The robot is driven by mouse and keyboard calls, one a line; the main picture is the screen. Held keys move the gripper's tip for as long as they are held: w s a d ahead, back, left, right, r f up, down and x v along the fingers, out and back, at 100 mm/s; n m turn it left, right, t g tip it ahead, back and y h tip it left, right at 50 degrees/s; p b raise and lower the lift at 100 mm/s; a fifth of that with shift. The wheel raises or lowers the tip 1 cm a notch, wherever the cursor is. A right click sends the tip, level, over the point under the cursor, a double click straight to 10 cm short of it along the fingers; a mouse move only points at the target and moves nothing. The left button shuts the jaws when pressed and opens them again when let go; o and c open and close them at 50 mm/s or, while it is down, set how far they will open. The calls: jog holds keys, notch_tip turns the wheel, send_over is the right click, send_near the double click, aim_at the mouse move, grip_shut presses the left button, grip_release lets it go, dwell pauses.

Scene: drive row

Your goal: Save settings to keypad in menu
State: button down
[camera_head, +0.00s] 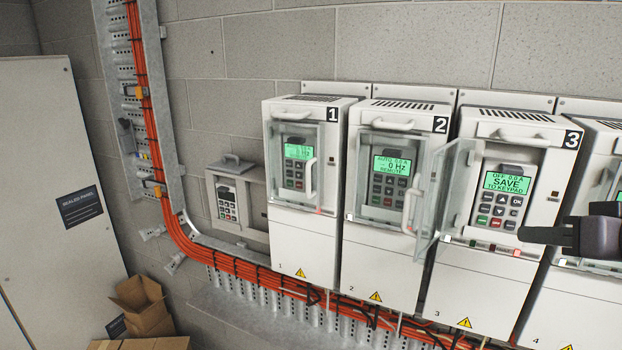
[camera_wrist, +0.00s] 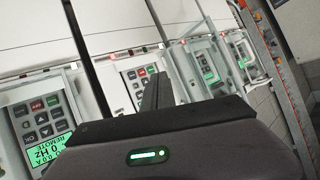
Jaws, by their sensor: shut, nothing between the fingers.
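Drive 3 (camera_head: 480,285) has its clear door (camera_head: 448,195) swung open to the left. Its keypad (camera_head: 497,212) shows a lit green screen (camera_head: 508,182) reading "OFF 0.0 A SAVE TO KEYPAD". Below the screen are dark keys, an OK key (camera_head: 516,201) at the right, and a green and a red key. My gripper (camera_head: 524,235) is shut and empty, entering from the right with its tip in front of drive 3, below and right of the keys. In the wrist view my gripper (camera_wrist: 157,88) points toward a keypad (camera_wrist: 135,82) whose screen is hidden.
Drive 1 (camera_head: 300,235) and drive 2 (camera_head: 380,260) have shut clear doors with handles. Another drive (camera_head: 570,305) stands at the right, partly behind my arm. A grey keypad box (camera_head: 228,205) hangs at the left.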

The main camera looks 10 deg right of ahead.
jog(key=w, duration=0.1)
jog(key=p, duration=0.3)
send_near(506, 208)
notch_tip(506, 208, down, 2)
jog(key=w+a, duration=0.2)
jog(key=shift+w+d, duration=0.3)
jog(key=shift+w, duration=0.45)
jog(key=shift+w+f, duration=0.1)
dwell(1.0)
jog(key=shift+w+d+b, duration=0.2)
jog(key=shift+w+b, duration=0.05)
jog(key=shift+b, duration=0.1)
jog(key=shift+w+d, duration=0.2)
jog(key=shift+w, duration=0.05)
dwell(0.6)
jog(key=shift+s+a+b, duration=0.1)
jog(key=shift+b, duration=0.35)
jog(key=shift+s+a+f+b, duration=0.1)
jog(key=shift+s+a+b, duration=0.15)
jog(key=shift+s+b, duration=0.25)
jog(key=shift+a, duration=0.1)
